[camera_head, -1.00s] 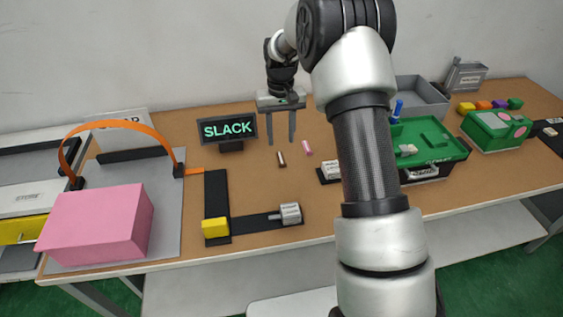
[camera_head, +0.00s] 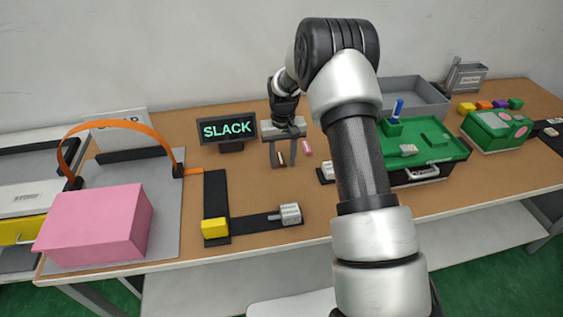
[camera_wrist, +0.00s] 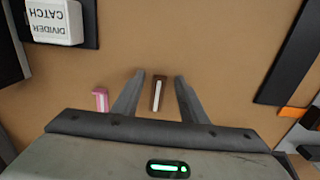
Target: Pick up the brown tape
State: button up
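The brown tape (camera_head: 281,158) is a small dark brown piece with a pale strip along its middle, lying on the tan table. In the wrist view the brown tape (camera_wrist: 158,94) lies between the two fingers, with a gap on each side. My gripper (camera_head: 283,165) is open and points down over it. The fingers (camera_wrist: 160,82) do not touch the tape in the wrist view. I cannot tell the exact height of the fingertips above the table.
A small pink piece (camera_head: 307,148) lies close to the right of my gripper. The SLACK sign (camera_head: 228,129) stands to the left. Bare table lies in front.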

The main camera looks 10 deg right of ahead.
grip_shut()
notch_tip(320, 180, up, 10)
jog(key=shift+p, duration=0.35)
